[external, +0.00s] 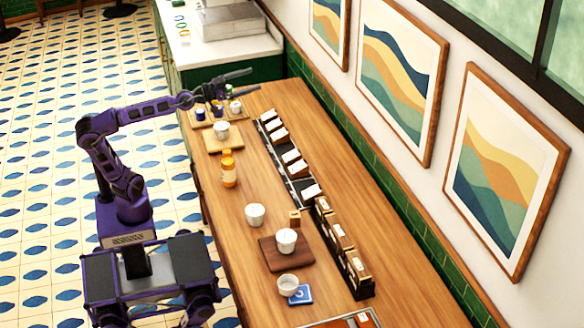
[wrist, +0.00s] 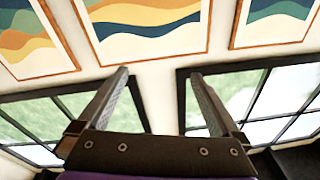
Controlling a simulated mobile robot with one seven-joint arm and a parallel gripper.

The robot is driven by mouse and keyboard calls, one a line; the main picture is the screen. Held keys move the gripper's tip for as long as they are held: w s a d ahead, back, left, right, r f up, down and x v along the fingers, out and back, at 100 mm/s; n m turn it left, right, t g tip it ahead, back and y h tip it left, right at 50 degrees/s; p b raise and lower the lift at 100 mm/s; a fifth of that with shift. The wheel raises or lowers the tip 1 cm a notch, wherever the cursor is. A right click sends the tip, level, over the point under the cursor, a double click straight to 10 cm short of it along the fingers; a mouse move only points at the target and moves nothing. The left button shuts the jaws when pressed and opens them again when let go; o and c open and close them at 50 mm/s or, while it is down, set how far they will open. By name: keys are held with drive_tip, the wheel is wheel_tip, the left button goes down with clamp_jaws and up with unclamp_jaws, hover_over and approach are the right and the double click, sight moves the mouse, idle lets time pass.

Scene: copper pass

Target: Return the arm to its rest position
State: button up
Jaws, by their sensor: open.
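My purple arm reaches from its base at the left over the far end of the wooden counter (external: 262,205). My gripper (external: 250,80) is open and empty, its two dark fingers pointing right above the counter. In the wrist view the gripper (wrist: 160,88) shows both fingers spread wide with nothing between them. The wrist camera faces the wall pictures and windows, not the counter.
Below the gripper stand small cups and jars on a tray (external: 201,122) and a white cup (external: 221,130) on a board. An orange bottle (external: 228,170), more cups and a row of boxes (external: 338,240) line the counter. Framed pictures (external: 402,75) hang on the right wall.

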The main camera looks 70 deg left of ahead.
drive_tip(key=s+a+f+g+b, duration=0.2)
drive_tip(key=s+f, duration=0.6)
drive_tip(key=f, duration=0.6)
drive_tip(key=s+a+f+n+g+b, duration=0.1)
drive_tip(key=s+a+f+g, duration=0.4)
drive_tip(key=f, duration=0.9)
drive_tip(key=s+a+f+n+g+b, duration=0.1)
drive_tip(key=s+a+f+g+b, duration=0.2)
drive_tip(key=s+f+g, duration=0.3)
drive_tip(key=s+a+f, duration=0.1)
drive_tip(key=s+f, duration=0.4)
drive_tip(key=f, duration=0.3)
drive_tip(key=shift+g+h+b, duration=0.3)
drive_tip(key=shift+g, duration=0.1)
drive_tip(key=shift+s, duration=0.1)
